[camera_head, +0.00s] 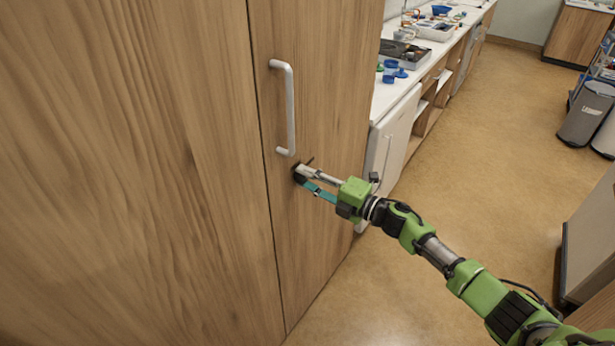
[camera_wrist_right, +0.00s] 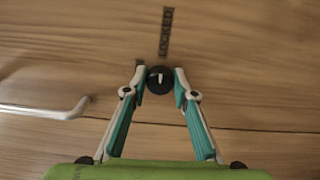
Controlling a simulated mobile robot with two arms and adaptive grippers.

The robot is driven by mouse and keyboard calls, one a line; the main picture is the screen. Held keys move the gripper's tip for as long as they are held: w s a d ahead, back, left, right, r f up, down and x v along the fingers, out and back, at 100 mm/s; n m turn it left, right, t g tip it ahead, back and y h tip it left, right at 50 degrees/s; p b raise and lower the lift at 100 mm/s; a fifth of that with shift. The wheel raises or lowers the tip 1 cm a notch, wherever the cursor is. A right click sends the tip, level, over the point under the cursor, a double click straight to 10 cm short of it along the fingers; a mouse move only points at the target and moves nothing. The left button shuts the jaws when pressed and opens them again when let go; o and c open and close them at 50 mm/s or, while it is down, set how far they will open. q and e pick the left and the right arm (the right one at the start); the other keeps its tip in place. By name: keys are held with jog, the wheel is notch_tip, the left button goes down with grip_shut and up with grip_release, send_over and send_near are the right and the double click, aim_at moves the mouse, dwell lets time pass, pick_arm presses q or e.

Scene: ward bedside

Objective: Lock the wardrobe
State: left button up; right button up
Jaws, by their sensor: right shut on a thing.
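The tall wooden wardrobe (camera_head: 150,150) has its doors closed, with a white bar handle (camera_head: 290,108) on the right door. Below the handle is a round black lock knob (camera_wrist_right: 159,80), with a short white mark that points roughly up in the right wrist view. A dark label reading "LOCKED" (camera_wrist_right: 166,32) is above the knob there. My right gripper (camera_head: 302,173) is shut on the knob, one finger on each side; its fingertips also show in the right wrist view (camera_wrist_right: 159,76). In the head view the fingers largely hide the knob. My left gripper is out of view.
The handle (camera_wrist_right: 45,108) shows at the left of the right wrist view. A white counter (camera_head: 440,50) with trays and blue items stands beyond the wardrobe, over a white cabinet (camera_head: 393,135). Grey bins (camera_head: 585,115) stand at the right. The floor between is clear.

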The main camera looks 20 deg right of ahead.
jog(key=shift+m, duration=0.4)
jog(key=o, duration=1.1)
jog(key=v, duration=1.2)
jog(key=shift+d, duration=0.1)
jog(key=shift+f, duration=0.1)
